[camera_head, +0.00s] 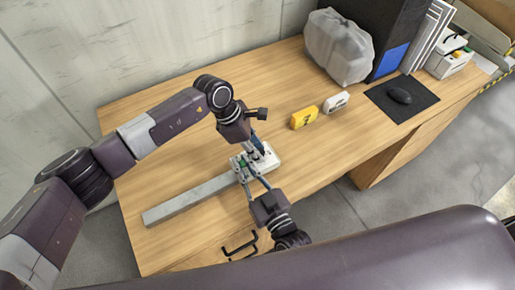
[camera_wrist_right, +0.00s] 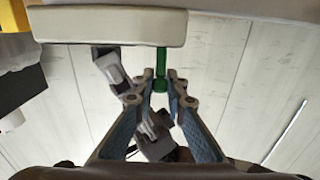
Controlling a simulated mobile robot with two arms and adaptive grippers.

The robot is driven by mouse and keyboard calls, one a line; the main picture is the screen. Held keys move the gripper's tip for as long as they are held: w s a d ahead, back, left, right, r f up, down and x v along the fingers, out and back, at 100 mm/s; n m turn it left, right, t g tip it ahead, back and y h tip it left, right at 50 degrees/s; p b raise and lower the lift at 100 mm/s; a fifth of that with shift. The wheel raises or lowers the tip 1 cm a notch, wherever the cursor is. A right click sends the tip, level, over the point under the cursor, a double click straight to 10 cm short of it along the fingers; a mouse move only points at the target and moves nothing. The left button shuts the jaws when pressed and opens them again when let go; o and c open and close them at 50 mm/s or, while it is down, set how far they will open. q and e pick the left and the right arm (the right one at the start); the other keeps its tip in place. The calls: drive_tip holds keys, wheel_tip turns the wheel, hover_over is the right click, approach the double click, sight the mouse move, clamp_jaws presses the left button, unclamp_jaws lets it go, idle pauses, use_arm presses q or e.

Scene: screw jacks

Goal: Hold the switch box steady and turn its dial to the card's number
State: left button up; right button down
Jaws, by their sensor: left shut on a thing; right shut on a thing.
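The white switch box (camera_head: 269,160) sits on the desk at the end of a grey bar. My left gripper (camera_head: 259,149) reaches down over the box and is shut on it; its fingertips are partly hidden. My right gripper (camera_head: 243,168) comes from the front and is shut on the green dial part (camera_head: 242,162). In the right wrist view the fingertips (camera_wrist_right: 168,82) close around the green dial stem (camera_wrist_right: 161,62), next to the pale box (camera_wrist_right: 105,27). A yellow card (camera_head: 303,118) stands farther back; its dark mark is too small to read.
The grey bar (camera_head: 185,201) runs left from the box. A small white object (camera_head: 336,102) stands beside the card. A grey wrapped bundle (camera_head: 338,47), a black mat (camera_head: 402,98) with a mouse, and files occupy the back right. The left desk surface is clear.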

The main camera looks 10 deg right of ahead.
use_arm(q)
drive_tip(key=n+t, duration=0.2)
drive_tip(key=n, duration=0.2)
drive_tip(key=shift+s+n, duration=0.15)
drive_tip(key=shift+n, duration=0.25)
drive_tip(key=shift+n+t+y, duration=0.3)
drive_tip(key=shift+n+t, duration=0.4)
drive_tip(key=shift+n, duration=1.4)
drive_tip(key=o, duration=0.9)
drive_tip(key=v, duration=1.2)
